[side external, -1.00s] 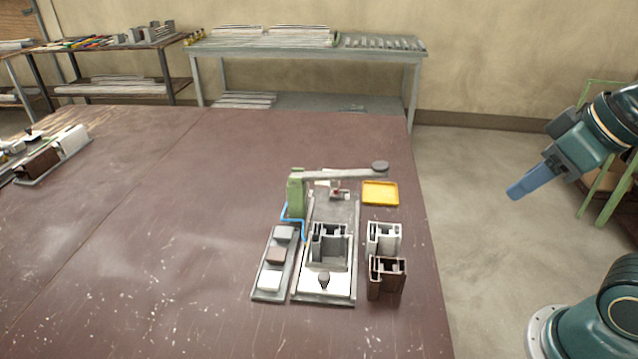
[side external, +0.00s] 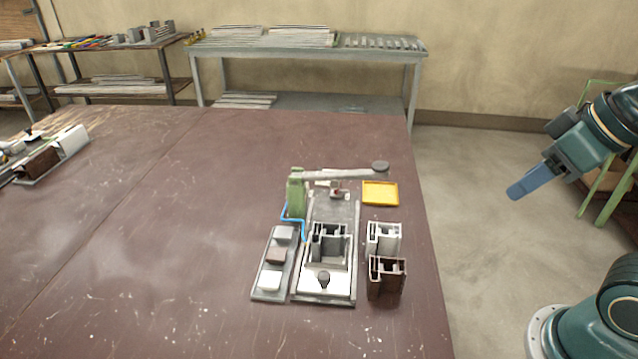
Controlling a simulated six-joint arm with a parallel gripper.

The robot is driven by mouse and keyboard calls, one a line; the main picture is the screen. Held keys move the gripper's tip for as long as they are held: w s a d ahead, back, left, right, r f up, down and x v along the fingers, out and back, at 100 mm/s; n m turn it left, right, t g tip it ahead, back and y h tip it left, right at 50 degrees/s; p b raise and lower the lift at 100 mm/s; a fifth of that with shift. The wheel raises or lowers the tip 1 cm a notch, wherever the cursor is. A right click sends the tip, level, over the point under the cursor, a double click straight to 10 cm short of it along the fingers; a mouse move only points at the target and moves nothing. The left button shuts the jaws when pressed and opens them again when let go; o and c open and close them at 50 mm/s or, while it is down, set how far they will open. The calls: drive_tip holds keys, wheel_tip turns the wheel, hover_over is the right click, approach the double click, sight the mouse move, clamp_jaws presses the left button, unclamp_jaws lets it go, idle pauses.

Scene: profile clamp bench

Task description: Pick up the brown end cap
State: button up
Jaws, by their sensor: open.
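The brown end cap (side external: 275,255) sits in the middle of a narrow grey tray (side external: 263,296) on the bench. A grey cap (side external: 283,233) lies behind it and a white cap (side external: 271,281) lies in front of it. My gripper (side external: 516,192) hangs over the floor at the right, beyond the bench edge and far from the caps. It looks empty, and its blue fingers overlap from this side, so the gap between them is hard to see.
A clamp fixture with a green post (side external: 296,193) and a long lever (side external: 345,175) stands right of the tray. A white profile (side external: 384,238) and a brown profile (side external: 386,279) stand further right. A yellow tray (side external: 380,193) lies behind them.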

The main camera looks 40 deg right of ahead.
drive_tip(key=shift+w, duration=0.1)
drive_tip(key=w+a+f+n+g+y, duration=0.1)
drive_tip(key=w+a+n, duration=0.15)
drive_tip(key=w, duration=0.55)
drive_tip(key=w+a+n+y, duration=0.15)
drive_tip(key=w+a, duration=0.25)
drive_tip(key=w, duration=0.4)
drive_tip(key=w+a+f+n+g, duration=0.1)
drive_tip(key=w+a+f+n, duration=0.4)
drive_tip(key=w+a+f, duration=0.6)
drive_tip(key=shift+w+a+f+y, duration=0.35)
drive_tip(key=shift+w+f, duration=0.25)
drive_tip(key=shift+f, duration=0.2)
drive_tip(key=shift+f, duration=0.1)
hover_over(277, 257)
drive_tip(key=s+d, duration=0.1)
drive_tip(key=d, duration=0.2)
drive_tip(key=shift+g, duration=0.3)
drive_tip(key=shift+s+f, duration=0.2)
drive_tip(key=shift+f, duration=3.65)
drive_tip(key=shift+f, duration=0.15)
